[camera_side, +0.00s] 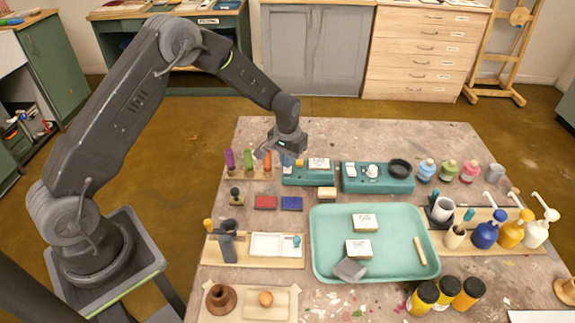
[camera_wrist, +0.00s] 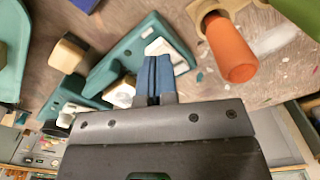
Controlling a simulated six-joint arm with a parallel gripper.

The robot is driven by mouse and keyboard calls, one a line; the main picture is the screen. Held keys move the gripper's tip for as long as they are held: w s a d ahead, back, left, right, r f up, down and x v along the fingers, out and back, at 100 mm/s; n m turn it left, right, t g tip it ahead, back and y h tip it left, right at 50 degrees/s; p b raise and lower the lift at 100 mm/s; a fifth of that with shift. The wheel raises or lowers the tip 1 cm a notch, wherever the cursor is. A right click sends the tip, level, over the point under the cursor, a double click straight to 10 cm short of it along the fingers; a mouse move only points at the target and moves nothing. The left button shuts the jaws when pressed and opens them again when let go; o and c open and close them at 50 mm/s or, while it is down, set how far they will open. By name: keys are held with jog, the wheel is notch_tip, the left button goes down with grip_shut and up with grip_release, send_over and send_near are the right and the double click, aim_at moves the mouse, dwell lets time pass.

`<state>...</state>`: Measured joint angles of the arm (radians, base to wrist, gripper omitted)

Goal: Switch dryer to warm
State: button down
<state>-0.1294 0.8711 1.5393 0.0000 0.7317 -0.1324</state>
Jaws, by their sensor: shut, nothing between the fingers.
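A teal device (camera_side: 308,178) with white parts on top stands at the back of the table, left of a second teal device (camera_side: 378,184) with a white knob and a black round dish. I cannot tell for sure which is the dryer, or its setting. My gripper (camera_side: 287,161) is at the left end of the first device, pointing down, with blue fingers pressed together and nothing between them. In the wrist view my gripper's fingertips (camera_wrist: 155,60) are beside a white switch-like piece (camera_wrist: 163,46) on the teal body (camera_wrist: 125,50). Whether they touch it is unclear.
An orange bottle (camera_wrist: 232,50) stands close to the fingers; purple and green ones (camera_side: 229,159) stand left of it. A teal tray (camera_side: 330,250) fills the table's middle. Several bottles stand at right.

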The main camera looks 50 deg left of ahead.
jog(key=shift+f, duration=0.8)
dwell(0.4)
jog(key=shift+r, duration=3.55)
jog(key=shift+r, duration=0.25)
jog(key=s+d+r+m+t, duration=0.1)
jog(key=s+d+r, duration=0.1)
jog(key=s+r, duration=0.55)
jog(key=s+d+r+t, duration=0.2)
jog(key=s+r, duration=0.3)
jog(key=r, duration=0.6)
jog(key=s+d+r+m+t, duration=0.1)
jog(key=s, duration=0.7)
jog(key=s+d+r+m+t, duration=0.1)
jog(key=s+r, duration=0.1)
jog(key=s, duration=0.7)
jog(key=shift+d+r+t, duration=0.2)
jog(key=shift+d+t, duration=0.05)
jog(key=shift+t, duration=0.05)
